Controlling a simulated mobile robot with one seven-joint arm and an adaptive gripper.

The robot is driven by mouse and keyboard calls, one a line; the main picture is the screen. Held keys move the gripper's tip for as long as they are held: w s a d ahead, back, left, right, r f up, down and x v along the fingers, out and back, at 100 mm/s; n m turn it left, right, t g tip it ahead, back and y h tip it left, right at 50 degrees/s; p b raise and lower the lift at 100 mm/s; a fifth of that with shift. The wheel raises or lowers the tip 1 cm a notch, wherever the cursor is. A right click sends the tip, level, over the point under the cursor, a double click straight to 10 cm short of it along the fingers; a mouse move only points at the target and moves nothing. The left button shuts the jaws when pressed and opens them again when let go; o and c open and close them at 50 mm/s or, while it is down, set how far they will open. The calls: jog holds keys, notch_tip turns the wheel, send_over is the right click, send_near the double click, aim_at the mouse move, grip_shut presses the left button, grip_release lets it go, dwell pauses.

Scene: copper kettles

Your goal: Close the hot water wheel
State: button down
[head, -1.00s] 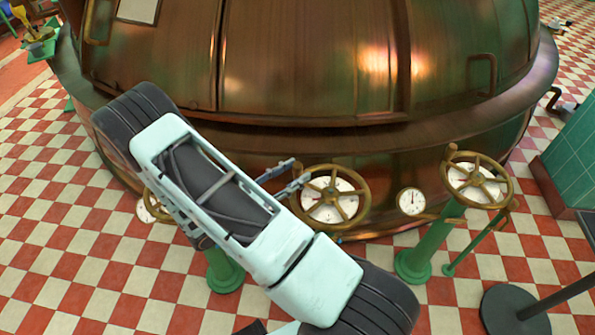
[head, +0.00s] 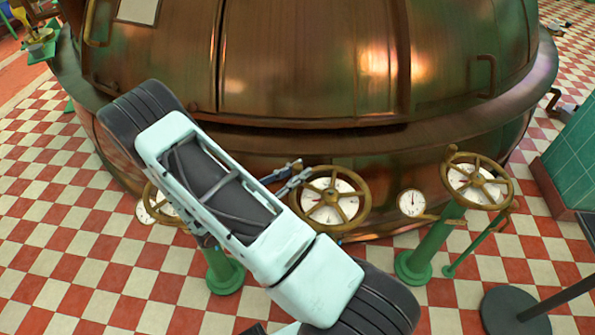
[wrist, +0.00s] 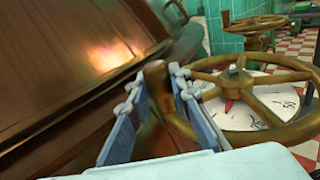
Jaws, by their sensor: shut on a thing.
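A brass handwheel (head: 331,197) stands at mid-picture in the head view, in front of the copper kettle. It also shows in the wrist view (wrist: 238,84), with a white dial (wrist: 262,108) and red needle behind its spokes. My gripper (head: 298,173) is at the wheel's upper left rim. In the wrist view my gripper's (wrist: 158,88) blue-grey fingers are on either side of a brass handle at the rim and shut on it. The exact contact is partly hidden by the fingers. No label telling which wheel is the hot water one is readable.
The large copper kettle (head: 310,60) fills the space behind the wheel. Another brass wheel (head: 477,183) on a green post stands at right. A third wheel (head: 160,203) at left is partly hidden by my arm. A dark round stand base (head: 515,312) is at lower right.

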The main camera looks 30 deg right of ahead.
jog(key=shift+w+d+m+g+b, duration=0.4)
jog(key=shift+d+m+g, duration=0.25)
jog(key=shift+g, duration=0.45)
jog(key=shift+w+d, duration=0.2)
jog(key=shift+d, duration=0.3)
jog(key=c, duration=1.7)
grip_release()
jog(key=shift+c, duration=0.2)
jog(key=s+a, duration=0.1)
jog(key=a, duration=1.1)
jog(key=shift+s, duration=0.15)
